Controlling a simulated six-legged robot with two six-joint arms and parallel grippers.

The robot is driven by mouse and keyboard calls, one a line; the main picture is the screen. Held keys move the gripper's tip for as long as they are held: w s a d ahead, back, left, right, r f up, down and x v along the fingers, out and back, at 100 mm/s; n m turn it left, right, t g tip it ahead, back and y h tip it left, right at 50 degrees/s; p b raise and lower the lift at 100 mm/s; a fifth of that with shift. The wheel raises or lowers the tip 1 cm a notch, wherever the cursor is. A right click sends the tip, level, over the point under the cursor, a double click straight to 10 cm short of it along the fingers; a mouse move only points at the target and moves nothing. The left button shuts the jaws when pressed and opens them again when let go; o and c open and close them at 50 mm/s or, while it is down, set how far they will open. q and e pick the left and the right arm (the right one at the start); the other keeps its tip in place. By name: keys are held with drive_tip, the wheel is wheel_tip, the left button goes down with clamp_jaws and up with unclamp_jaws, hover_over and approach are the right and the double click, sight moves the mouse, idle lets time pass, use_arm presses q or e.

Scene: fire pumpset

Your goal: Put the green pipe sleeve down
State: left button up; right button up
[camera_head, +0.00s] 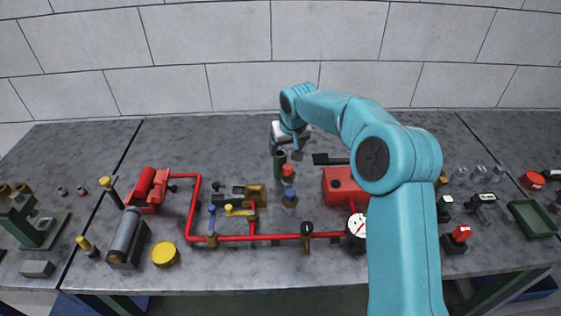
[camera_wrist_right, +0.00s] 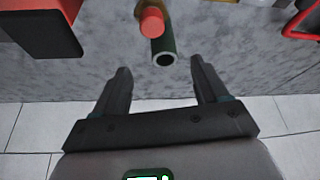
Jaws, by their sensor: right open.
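My right gripper (camera_head: 289,153) is at the back of the table, close to the sleeve. In the right wrist view its two fingers (camera_wrist_right: 159,68) are spread apart and empty. The sleeve lies just beyond the fingertips, with clear gaps to both sides. My left gripper is not in view.
A red box (camera_head: 340,184) stands right of the sleeve, partly behind my right arm. A red pipe run (camera_head: 270,238) with valves and a gauge (camera_head: 357,226) lies in front. A brass part (camera_head: 256,194) is to the left. The table's back strip is largely clear.

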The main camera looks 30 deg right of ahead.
sight(280, 161)
drive_tip(key=p+x, duration=0.1)
drive_tip(key=x, duration=0.4)
drive_tip(key=shift+w+f, duration=0.25)
drive_tip(key=shift+f, duration=0.05)
drive_tip(key=shift+s+f, duration=0.1)
drive_tip(key=shift+f, duration=0.2)
drive_tip(key=p+x, duration=0.1)
drive_tip(key=x, duration=0.1)
drive_tip(key=p+x, duration=0.1)
drive_tip(key=x, duration=0.2)
drive_tip(key=shift+w, duration=0.4)
drive_tip(key=shift+s, duration=0.15)
drive_tip(key=shift+f, duration=0.1)
drive_tip(key=c, duration=0.9)
clamp_jaws()
